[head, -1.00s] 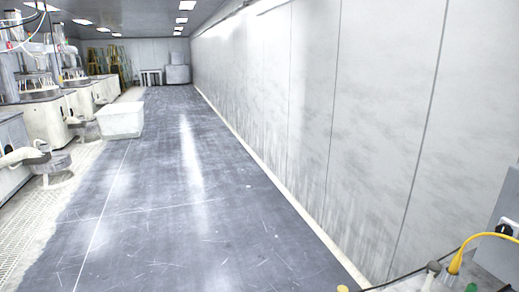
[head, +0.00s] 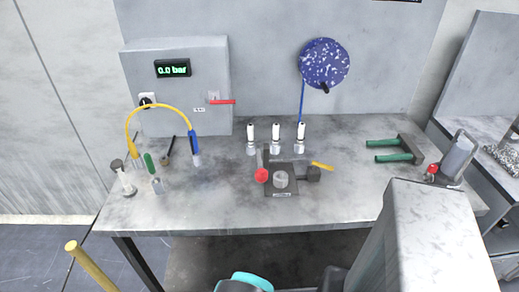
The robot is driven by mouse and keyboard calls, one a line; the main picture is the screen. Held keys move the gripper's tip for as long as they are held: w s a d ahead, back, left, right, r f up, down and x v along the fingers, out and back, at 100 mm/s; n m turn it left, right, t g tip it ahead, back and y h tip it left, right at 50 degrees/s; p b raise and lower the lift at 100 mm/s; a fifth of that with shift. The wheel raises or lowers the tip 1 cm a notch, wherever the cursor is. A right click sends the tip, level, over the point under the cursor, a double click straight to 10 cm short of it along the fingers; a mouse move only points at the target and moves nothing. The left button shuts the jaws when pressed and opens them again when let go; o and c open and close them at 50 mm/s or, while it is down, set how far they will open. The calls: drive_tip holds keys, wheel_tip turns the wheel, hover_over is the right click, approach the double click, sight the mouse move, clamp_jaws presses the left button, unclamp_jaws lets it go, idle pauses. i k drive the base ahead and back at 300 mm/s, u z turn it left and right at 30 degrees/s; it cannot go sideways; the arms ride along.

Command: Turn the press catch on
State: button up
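A small dark press-like fixture (head: 281,192) stands on the middle of the grey bench (head: 340,205) in the head view. It has a pale round piece (head: 281,180) at its centre, a red knob (head: 262,175) on its left and a yellow handle (head: 322,166) pointing right. A red lever (head: 222,101) on that box lies level, pointing right. I cannot tell for certain which part is the press catch. My gripper is not in view.
Three white-topped fittings (head: 275,137) stand behind the fixture. A yellow hose (head: 160,110) arches over small tools at the left. A green-handled tool (head: 396,150) lies at the right. A blue speckled disc (head: 324,66) hangs at the back. The bench's front middle is clear.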

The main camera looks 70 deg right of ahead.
sight(316, 163)
drive_tip(key=u, duration=0.25)
drive_tip(key=k, duration=0.55)
drive_tip(key=z, duration=1.3)
drive_tip(key=k, duration=0.15)
drive_tip(key=z, duration=2.4)
